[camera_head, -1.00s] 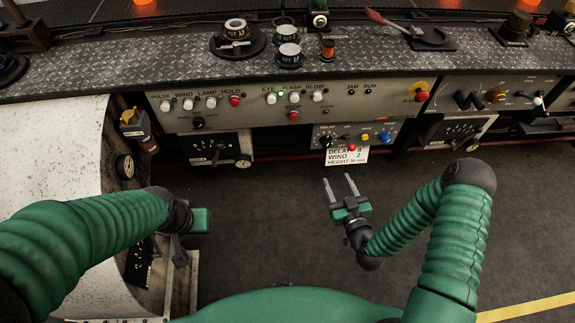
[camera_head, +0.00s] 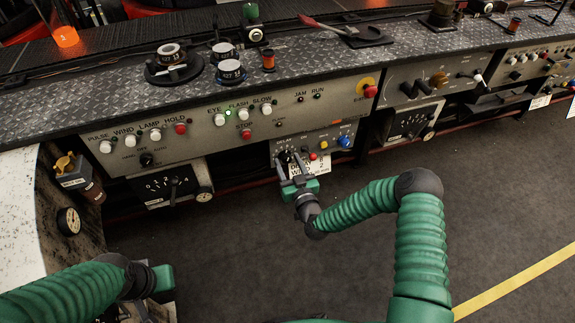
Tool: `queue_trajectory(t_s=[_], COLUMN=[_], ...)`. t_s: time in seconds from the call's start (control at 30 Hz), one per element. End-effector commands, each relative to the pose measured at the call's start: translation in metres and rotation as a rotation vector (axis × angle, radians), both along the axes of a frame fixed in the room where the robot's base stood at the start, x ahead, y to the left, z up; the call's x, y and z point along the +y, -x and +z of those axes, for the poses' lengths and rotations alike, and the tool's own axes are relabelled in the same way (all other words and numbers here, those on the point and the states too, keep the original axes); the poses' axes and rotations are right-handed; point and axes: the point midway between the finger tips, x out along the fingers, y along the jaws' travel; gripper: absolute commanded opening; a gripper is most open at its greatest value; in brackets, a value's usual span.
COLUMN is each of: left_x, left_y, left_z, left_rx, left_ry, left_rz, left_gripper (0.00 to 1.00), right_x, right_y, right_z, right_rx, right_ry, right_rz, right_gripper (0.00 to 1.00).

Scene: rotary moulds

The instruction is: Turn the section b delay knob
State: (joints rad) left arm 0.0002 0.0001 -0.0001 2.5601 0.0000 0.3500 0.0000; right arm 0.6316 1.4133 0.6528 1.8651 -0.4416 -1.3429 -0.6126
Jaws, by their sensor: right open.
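The small grey panel (camera_head: 322,139) hangs below the long console, with a black knob (camera_head: 285,157) at its left, next to red, yellow and blue buttons.
The long console (camera_head: 200,131) carries white and red buttons and a lit green lamp. A dial panel (camera_head: 168,186) hangs to the left and another (camera_head: 408,124) to the right. A white drum-like machine (camera_head: 22,215) stands at left. The floor in front is clear.

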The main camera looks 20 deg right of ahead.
Motion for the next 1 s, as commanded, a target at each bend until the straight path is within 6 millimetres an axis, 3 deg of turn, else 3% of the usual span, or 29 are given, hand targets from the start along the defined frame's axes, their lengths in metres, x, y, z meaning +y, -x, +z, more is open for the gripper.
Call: queue_trajectory(t_s=[0.33, 0.7, 1.0], left_x=[-0.0001, -0.0001, -0.0001], left_y=[-0.0001, -0.0001, -0.0001], left_z=[-0.0016, -0.0017, -0.0012], left_rx=[0.0, 0.0, 0.0], left_ry=[0.0, 0.0, 0.0], left_rz=[0.0, 0.0, 0.0], left_gripper=[0.0, 0.0, 0.0], right_x=[0.0013, 0.0009, 0.0006], right_y=[-0.0069, -0.0066, -0.0064], right_z=[0.0009, 0.0003, -0.0001], right_rx=[0.001, 0.001, 0.002], right_ry=[0.001, 0.0, -0.01], right_rz=[0.001, 0.001, 0.0], right_gripper=[0.5, 0.02, 0.0])
